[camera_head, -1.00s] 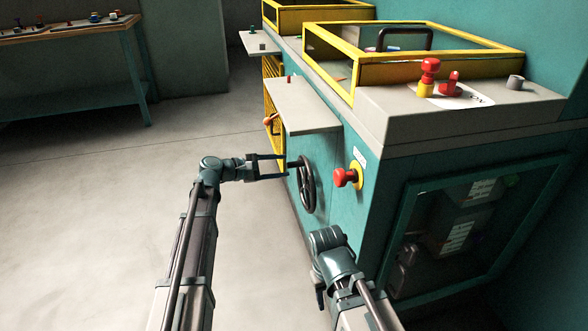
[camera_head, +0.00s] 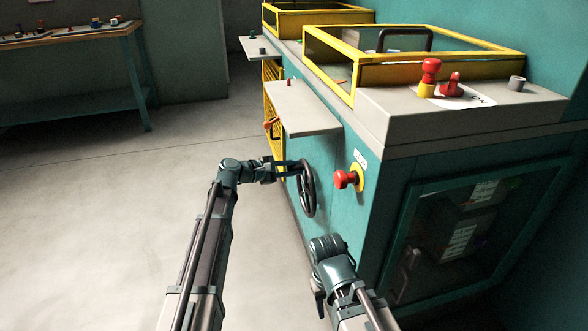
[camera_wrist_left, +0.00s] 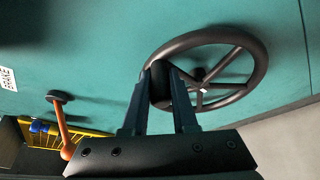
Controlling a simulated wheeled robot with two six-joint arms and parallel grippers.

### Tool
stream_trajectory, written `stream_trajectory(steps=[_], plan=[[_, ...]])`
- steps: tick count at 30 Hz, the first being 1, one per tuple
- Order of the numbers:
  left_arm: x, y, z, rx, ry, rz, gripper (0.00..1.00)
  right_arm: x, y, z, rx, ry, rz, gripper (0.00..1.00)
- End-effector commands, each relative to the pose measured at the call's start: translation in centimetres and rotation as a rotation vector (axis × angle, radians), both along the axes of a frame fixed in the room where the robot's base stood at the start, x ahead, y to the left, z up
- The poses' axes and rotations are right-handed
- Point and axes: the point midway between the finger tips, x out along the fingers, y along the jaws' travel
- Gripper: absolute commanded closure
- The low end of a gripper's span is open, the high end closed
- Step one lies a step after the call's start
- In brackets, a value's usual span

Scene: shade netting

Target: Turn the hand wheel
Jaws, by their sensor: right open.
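The black hand wheel (camera_head: 308,190) is mounted upright on the teal side of the machine; it fills the upper middle of the left wrist view (camera_wrist_left: 258,80). My left gripper (camera_head: 299,168) is at the wheel's near upper edge. In the left wrist view its two fingers (camera_wrist_left: 160,80) sit close on either side of a dark grip part at the rim, with no clear gap. My right gripper (camera_head: 320,284) is low, below and right of the wheel, beside the cabinet and away from the wheel; its fingers are mostly hidden by its wrist.
A red knob on a yellow base (camera_head: 346,179) sticks out just right of the wheel. A grey shelf (camera_head: 300,108) juts out above it. An orange lever (camera_wrist_left: 64,130) shows left of the fingers. Open floor (camera_head: 90,230) lies to the left.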

Motion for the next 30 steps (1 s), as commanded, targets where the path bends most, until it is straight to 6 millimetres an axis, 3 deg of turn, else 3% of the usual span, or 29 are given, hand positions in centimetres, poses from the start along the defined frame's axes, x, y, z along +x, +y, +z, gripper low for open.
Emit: stream_trajectory(steps=[1, 3, 30], plan=[[-0.02, 0.02, -0.02, 0.001, 0.001, -0.001, 0.90, 0.00, 0.00, 0.00, 0.000, 0.000, 0.000, 0.50], [-0.02, 0.02, -0.02, 0.001, 0.001, -0.001, 1.00, 0.00, 0.00, 0.00, 0.000, 0.000, 0.000, 0.50], [-0.05, 0.04, -0.03, 0.001, 0.000, -0.001, 1.00, 0.00, 0.00, -0.01, 0.000, 0.000, 0.000, 0.50]])
